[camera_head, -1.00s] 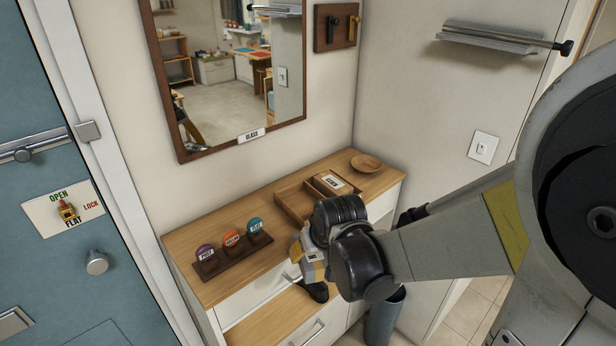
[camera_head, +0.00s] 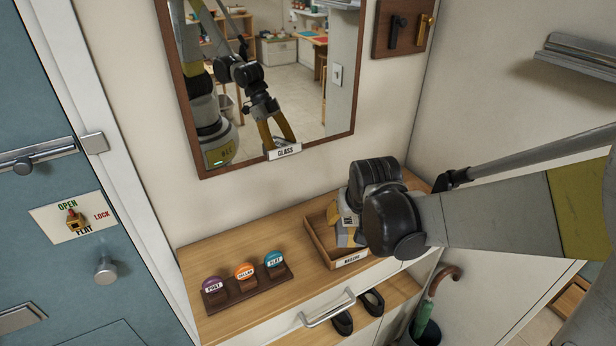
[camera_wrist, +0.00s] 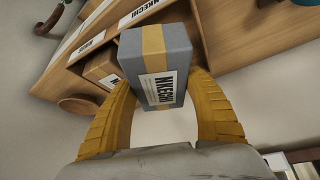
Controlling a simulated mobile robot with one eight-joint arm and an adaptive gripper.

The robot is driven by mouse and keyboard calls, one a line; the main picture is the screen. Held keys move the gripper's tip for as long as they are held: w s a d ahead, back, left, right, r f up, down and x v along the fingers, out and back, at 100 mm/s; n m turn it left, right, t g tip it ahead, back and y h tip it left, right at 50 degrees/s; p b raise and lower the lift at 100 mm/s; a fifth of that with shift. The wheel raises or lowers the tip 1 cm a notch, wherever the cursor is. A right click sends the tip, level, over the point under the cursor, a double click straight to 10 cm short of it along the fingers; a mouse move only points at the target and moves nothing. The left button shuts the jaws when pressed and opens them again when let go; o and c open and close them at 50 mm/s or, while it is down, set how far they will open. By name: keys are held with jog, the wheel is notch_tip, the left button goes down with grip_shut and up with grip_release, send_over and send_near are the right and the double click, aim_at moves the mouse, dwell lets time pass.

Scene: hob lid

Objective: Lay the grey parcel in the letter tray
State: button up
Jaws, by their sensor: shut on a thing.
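The grey parcel (camera_wrist: 170,60) has a yellow band and a white label reading NKECHI. In the wrist view it sits between the two yellow fingers of my gripper (camera_wrist: 165,100), which is shut on it. In the head view my gripper (camera_head: 348,238) points down over the wooden letter tray (camera_head: 318,244). My wrist covers the tray's right part there, and the parcel cannot be made out clearly. Whether the parcel touches the tray cannot be told. In the wrist view a brown box (camera_wrist: 103,68) with a label lies in a wooden compartment behind the parcel.
The tray stands on a wooden cabinet top (camera_head: 215,258). A rack with three coloured labelled discs (camera_head: 245,272) is to its left. A framed mirror (camera_head: 270,90) hangs behind. Dark shoes (camera_head: 342,322) lie on the shelf below.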

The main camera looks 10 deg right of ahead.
aim_at(341, 222)
jog(key=shift+w+a+f+b, duration=0.35)
jog(key=shift+w+a+f, duration=0.75)
jog(key=shift+w, duration=0.1)
jog(key=shift+f+b, duration=0.9)
jog(key=shift+f, duration=1.05)
jog(key=shift+c, duration=0.5)
jog(key=o, duration=1.1)
jog(key=shift+r, duration=0.1)
jog(key=p+v, duration=0.4)
jog(key=v, duration=0.8)
jog(key=shift+s+r+p, duration=0.15)
jog(key=shift+p, duration=0.15)
jog(key=s+r+n+t, duration=0.1)
jog(key=s+r, duration=0.4)
jog(key=s, duration=0.8)
jog(key=shift+s+d+y, duration=0.3)
jog(key=shift+s+d, duration=0.05)
jog(key=shift+s, duration=0.05)
